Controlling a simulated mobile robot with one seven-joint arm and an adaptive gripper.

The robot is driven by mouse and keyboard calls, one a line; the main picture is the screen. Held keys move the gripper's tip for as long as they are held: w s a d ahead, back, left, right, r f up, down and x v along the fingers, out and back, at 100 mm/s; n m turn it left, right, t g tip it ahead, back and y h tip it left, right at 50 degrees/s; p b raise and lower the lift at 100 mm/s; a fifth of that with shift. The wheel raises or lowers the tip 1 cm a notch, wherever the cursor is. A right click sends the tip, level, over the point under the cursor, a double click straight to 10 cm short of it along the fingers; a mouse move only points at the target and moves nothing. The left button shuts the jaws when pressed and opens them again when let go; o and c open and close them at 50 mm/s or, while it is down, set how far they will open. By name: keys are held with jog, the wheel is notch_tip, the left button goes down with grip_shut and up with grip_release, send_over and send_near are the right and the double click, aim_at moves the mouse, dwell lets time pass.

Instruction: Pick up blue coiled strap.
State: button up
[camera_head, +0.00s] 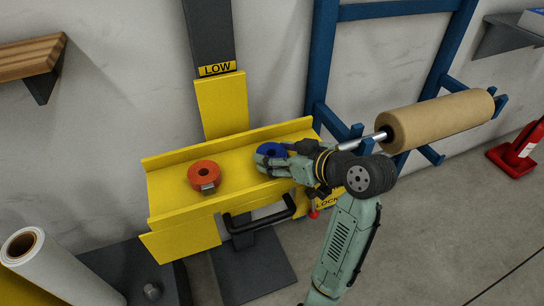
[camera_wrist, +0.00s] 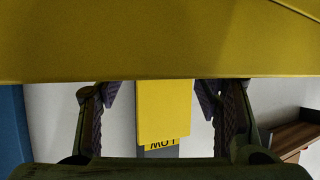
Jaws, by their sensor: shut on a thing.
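The blue coiled strap (camera_head: 271,149) is at the right part of the yellow tray (camera_head: 170,208) in the head view. My gripper (camera_head: 268,160) reaches in from the right, its fingers around the strap and shut on it. The fingers hide part of the strap, and I cannot tell whether it touches the tray. In the wrist view my gripper's two fingers (camera_wrist: 165,100) stand apart at left and right, with purplish patches at their inner sides. I cannot make out the strap clearly there.
An orange coiled strap (camera_head: 204,176) lies on the tray to the left. A black handle (camera_head: 262,217) juts from the tray's front. A brown roll (camera_head: 435,120) on a blue rack (camera_head: 323,60) is close to my arm at right. A white roll (camera_head: 60,270) stands at lower left.

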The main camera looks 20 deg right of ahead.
jog(key=c, duration=0.6)
jog(key=shift+r, duration=0.15)
